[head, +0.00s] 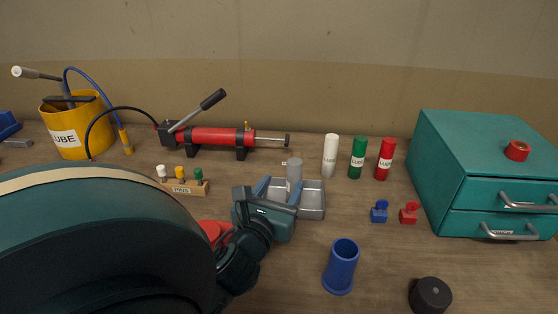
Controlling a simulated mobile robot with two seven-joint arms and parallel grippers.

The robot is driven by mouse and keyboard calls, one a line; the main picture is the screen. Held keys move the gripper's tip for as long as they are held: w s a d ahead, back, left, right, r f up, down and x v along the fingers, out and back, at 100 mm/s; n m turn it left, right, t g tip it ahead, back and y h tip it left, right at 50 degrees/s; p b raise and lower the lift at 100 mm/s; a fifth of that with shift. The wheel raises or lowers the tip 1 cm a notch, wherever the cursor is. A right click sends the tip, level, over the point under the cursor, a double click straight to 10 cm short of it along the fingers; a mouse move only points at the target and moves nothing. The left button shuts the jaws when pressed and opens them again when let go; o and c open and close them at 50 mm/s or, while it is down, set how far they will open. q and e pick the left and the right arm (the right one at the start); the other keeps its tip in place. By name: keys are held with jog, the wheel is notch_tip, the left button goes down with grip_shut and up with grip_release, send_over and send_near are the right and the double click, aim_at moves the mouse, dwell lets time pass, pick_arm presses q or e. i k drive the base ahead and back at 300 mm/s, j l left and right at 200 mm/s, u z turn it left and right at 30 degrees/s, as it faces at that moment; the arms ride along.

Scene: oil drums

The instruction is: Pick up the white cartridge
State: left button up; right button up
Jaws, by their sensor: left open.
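The white cartridge (330,157) stands upright on the bench, to the left of a green cartridge (357,158) and a red cartridge (385,160). My left gripper (278,187) is open, with its two blue-grey fingers pointing away from me over the near left part of a metal tray (313,213). It is left of the white cartridge and nearer to me, apart from it. Nothing is visibly held between the fingers. My right gripper is not in view.
A grey cylinder (294,170) with a nozzle stands by the tray, close to the fingers. A red pump (215,136) lies behind. A blue cup (341,267), a black cap (431,295), blue and red fittings (409,215) and a teal drawer cabinet (470,150) are around.

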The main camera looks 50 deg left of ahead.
aim_at(331, 142)
jog(key=k+l, duration=0.3)
jog(key=k, duration=0.15)
jog(key=k+l, duration=0.35)
jog(key=k, duration=0.1)
